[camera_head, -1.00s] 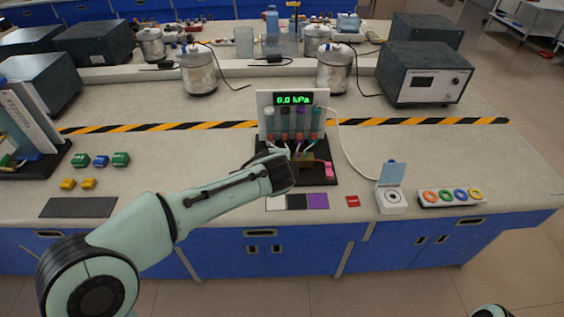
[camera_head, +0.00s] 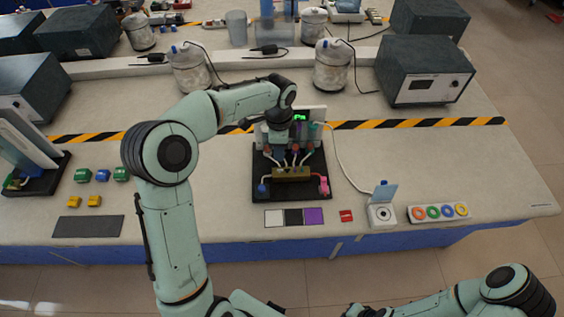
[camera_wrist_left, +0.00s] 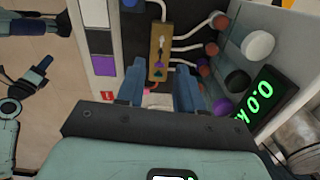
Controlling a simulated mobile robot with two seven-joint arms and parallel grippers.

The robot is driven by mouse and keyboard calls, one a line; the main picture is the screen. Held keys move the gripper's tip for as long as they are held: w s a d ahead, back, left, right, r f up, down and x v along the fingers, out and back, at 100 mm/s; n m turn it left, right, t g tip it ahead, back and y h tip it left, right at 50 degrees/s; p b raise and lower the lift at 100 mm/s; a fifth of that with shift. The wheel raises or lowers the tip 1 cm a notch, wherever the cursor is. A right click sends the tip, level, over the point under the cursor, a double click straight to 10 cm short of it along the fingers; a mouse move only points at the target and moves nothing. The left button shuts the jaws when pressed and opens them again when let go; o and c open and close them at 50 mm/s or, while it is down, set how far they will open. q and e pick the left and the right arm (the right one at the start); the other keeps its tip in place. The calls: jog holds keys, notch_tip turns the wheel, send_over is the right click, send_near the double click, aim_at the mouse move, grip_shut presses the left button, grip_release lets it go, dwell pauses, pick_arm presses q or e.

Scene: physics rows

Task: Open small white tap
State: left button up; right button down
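The brass block (camera_head: 291,174) sits on a black base before the upright panel. In the left wrist view the block (camera_wrist_left: 160,50) carries a row of small taps: a white one (camera_wrist_left: 165,28) towards the top, then black, purple and green ones. Larger white (camera_wrist_left: 258,45), black and purple knobs are on the panel. My left gripper (camera_head: 279,148) reaches down in front of the panel, behind the block. In the wrist view its two blue fingers (camera_wrist_left: 160,90) are apart, with nothing held between them. My right gripper (camera_head: 362,311) is low at the bottom edge, its fingers unclear.
The lit display (camera_wrist_left: 262,100) reads 0.0. White, black and purple cards (camera_head: 294,217) and a red tag (camera_head: 346,215) lie in front. A white box with raised lid (camera_head: 382,213) and a ring tray (camera_head: 438,212) stand right. Pale hoses run between panel and block.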

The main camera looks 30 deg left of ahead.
aim_at(280, 169)
pick_arm(q)
notch_tip(280, 169, down, 10)
jog(key=shift+w+f+b, duration=0.15)
jog(key=shift+b, duration=0.15)
grip_shut()
